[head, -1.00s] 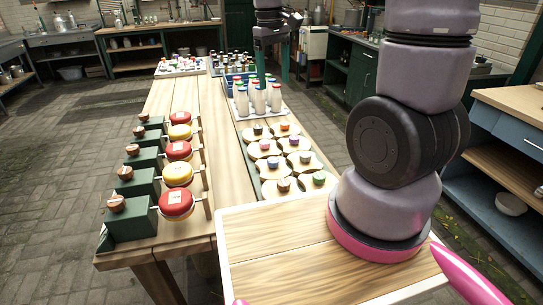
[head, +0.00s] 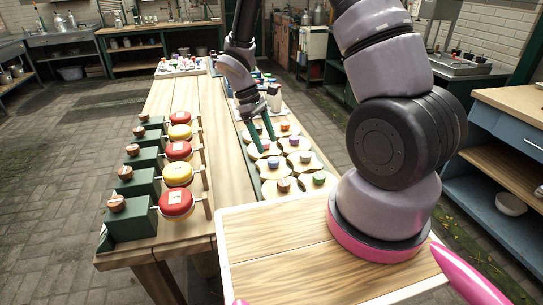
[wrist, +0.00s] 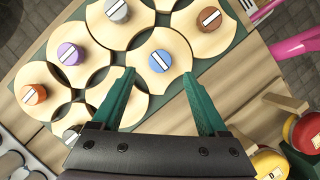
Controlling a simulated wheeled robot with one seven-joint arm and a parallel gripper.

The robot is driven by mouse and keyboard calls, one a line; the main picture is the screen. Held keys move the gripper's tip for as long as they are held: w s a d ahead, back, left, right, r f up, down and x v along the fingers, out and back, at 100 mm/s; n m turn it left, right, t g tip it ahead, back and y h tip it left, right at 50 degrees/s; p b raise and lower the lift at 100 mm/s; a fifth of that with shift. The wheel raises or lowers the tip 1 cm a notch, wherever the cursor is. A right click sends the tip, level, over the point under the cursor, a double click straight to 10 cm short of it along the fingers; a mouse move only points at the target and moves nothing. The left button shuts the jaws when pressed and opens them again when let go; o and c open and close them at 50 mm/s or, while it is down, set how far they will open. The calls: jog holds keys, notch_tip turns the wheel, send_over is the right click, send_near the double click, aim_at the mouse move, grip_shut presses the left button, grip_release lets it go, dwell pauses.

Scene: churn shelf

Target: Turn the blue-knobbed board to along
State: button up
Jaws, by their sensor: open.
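The blue-knobbed board (wrist: 165,84) is a pale wooden piece with a blue knob (wrist: 160,61) in the upper middle of the wrist view. The knob's white bar slants from upper left to lower right, unlike the bars on the nearby brown, grey and purple knobs. In the head view the blue knob (head: 273,162) stands in the near left row of the board tray. My gripper (wrist: 159,76) is open and empty, its green fingertips pointing at the board on either side of the knob's near edge. In the head view my gripper (head: 267,147) hangs over the tray beside this knob.
Neighbouring boards with brown (wrist: 209,19), grey (wrist: 117,10) and purple (wrist: 71,53) knobs fit closely around it. White bottles (head: 273,100) stand behind the boards. A bare table strip (head: 225,160) lies between.

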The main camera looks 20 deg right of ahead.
aim_at(273, 160)
jog(key=x, duration=0.6)
grip_shut()
